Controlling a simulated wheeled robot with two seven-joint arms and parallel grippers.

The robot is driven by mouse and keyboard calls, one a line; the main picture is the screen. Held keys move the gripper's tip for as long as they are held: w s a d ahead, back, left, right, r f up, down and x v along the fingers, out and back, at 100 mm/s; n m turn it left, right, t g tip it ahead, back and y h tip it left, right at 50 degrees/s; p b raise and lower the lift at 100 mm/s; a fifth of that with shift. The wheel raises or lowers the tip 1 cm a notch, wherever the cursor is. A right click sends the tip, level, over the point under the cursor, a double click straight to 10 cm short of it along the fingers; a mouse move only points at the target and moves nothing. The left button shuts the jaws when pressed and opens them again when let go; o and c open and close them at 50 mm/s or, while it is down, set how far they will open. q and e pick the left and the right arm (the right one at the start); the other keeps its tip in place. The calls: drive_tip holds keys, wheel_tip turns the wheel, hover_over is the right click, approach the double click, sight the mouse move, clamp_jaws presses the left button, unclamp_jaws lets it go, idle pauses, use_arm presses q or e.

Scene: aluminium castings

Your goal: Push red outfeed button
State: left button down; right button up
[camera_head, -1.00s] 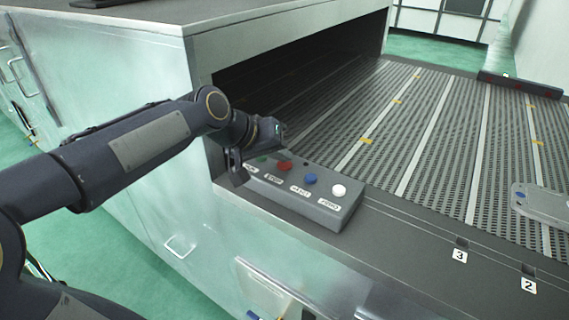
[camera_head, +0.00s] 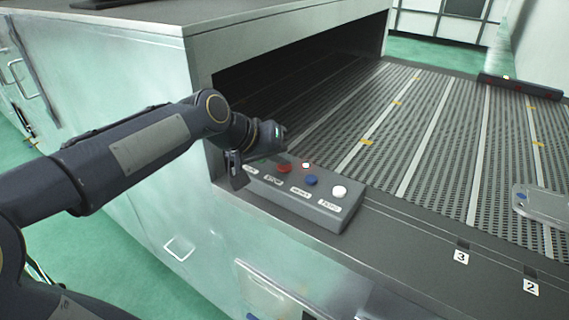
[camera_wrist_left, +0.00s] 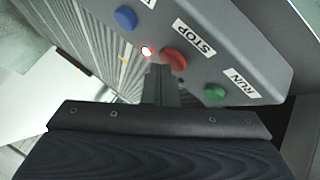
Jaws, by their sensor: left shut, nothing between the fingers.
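The red button (camera_head: 284,168) sits on the grey control box (camera_head: 328,213) at the belt's near edge, with a STOP label beside it. It also shows in the left wrist view (camera_wrist_left: 175,59). My left gripper (camera_head: 271,153) is over the green and red end of the box. In the left wrist view its shut, empty fingers (camera_wrist_left: 159,72) have their tips at the red button's edge; I cannot tell whether they press it. A small light (camera_head: 306,166) beside the red button glows white with a red rim. My right gripper is not in view.
A blue button (camera_head: 311,180) and a white button (camera_head: 339,191) share the box; a green button (camera_wrist_left: 214,92) lies beside the red one. The tunnel wall (camera_head: 203,110) rises close to my left arm. A pale metal part (camera_head: 545,205) lies on the belt at right.

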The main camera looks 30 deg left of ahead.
sight(280, 168)
use_arm(q)
drive_tip(key=shift+r+p, duration=0.45)
drive_tip(key=shift+r, duration=0.3)
wheel_tip(280, 168, up, 5)
drive_tip(key=p, duration=0.4)
drive_tip(key=shift+r, duration=0.1)
idle(0.5)
drive_tip(key=s+d+f+m+g, duration=0.1)
drive_tip(key=s+d+f, duration=0.3)
drive_tip(key=s+f, duration=0.3)
drive_tip(key=s+d+f+m+g, duration=0.1)
drive_tip(key=s+d+f, duration=0.2)
drive_tip(key=s+f, duration=0.4)
drive_tip(key=s, duration=0.7)
drive_tip(key=shift+d+m+g, duration=0.35)
drive_tip(key=shift+m+g, duration=0.05)
